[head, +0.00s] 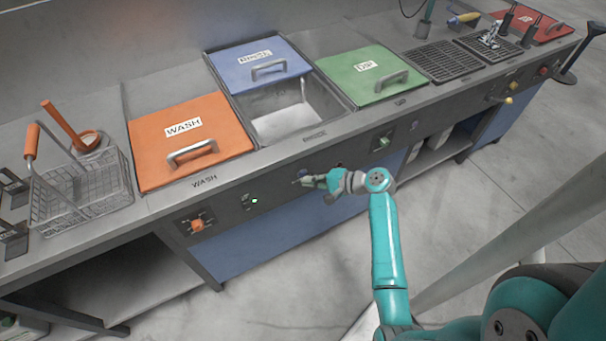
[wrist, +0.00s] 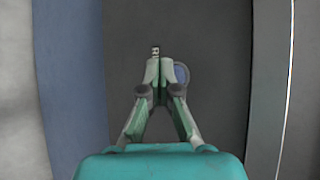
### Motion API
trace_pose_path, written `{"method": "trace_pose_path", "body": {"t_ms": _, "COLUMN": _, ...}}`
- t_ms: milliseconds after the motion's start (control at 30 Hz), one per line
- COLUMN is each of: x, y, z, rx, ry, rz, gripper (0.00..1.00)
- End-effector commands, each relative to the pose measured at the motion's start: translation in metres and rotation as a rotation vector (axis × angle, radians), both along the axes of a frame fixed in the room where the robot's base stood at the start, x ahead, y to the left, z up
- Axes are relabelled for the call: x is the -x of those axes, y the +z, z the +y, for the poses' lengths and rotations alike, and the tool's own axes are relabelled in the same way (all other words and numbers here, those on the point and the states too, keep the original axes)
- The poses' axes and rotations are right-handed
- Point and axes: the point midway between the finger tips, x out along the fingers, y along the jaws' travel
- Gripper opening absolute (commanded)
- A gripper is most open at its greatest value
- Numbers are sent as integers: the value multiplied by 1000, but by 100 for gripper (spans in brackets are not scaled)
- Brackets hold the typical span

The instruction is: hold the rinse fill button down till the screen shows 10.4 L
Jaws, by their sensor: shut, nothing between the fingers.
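My gripper (head: 300,182) is shut and empty, at the front panel below the open rinse basin (head: 330,117). In the wrist view my gripper (wrist: 158,62) points at the dark panel, fingertips together. A round blue part (wrist: 182,73), seemingly a button, is partly hidden behind one finger; the fingertips appear beside its middle. Whether they touch it, I cannot tell. A tiny light-and-dark part (wrist: 155,48) shows just past the tips. The rinse fill button is not clear in the head view, where my gripper and arm cover part of the panel. No litre reading is legible.
The blue rinse lid (head: 258,82) is slid back. The orange wash lid (head: 160,155) and green lid (head: 345,65) flank the basin. An orange knob (head: 197,225) and a small lit part (head: 254,201) are on the panel to the left. The floor in front is clear.

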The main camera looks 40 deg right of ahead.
Motion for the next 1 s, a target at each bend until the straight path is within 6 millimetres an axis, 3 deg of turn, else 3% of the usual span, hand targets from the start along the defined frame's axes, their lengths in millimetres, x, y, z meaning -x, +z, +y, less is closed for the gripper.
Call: {"method": "trace_pose_path", "body": {"t_ms": 1000, "x": -9, "y": 0, "z": -3, "rx": 0, "ry": 0, "rz": 0, "gripper": 0}}
